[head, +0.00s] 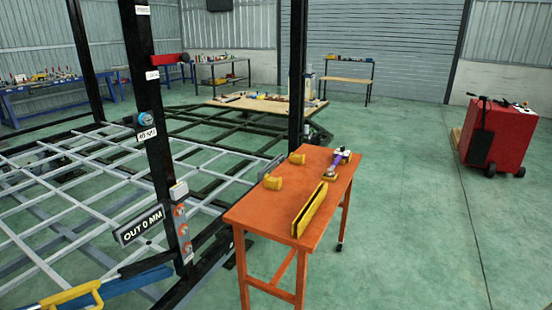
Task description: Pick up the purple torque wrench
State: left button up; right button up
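The purple torque wrench (338,157) lies near the far right corner of the orange table (262,208). It is small in the head view, with a purple middle and a pale part at its far end. A yellow piece sits at its near end, and I cannot tell whether that belongs to it. Neither of my grippers is in view.
Two small yellow blocks (273,182) and a long yellow piece (310,210) also lie on the table. A grey chassis frame (75,190) and black post (150,110) stand left. A red cart (497,137) stands right. Green floor between is clear.

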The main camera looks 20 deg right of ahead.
aim_at(330, 174)
jog(key=l+u, duration=0.1)
jog(key=u, duration=0.3)
jog(key=l+u, duration=0.1)
jog(key=u, duration=0.3)
jog(key=l+u, duration=0.1)
jog(key=u, duration=0.35)
jog(key=k+l, duration=0.1)
jog(key=l, duration=1.45)
jog(key=k+l, duration=0.15)
jog(key=l, duration=0.65)
jog(key=k+l, duration=0.1)
jog(key=l, duration=1.5)
jog(key=k, duration=0.05)
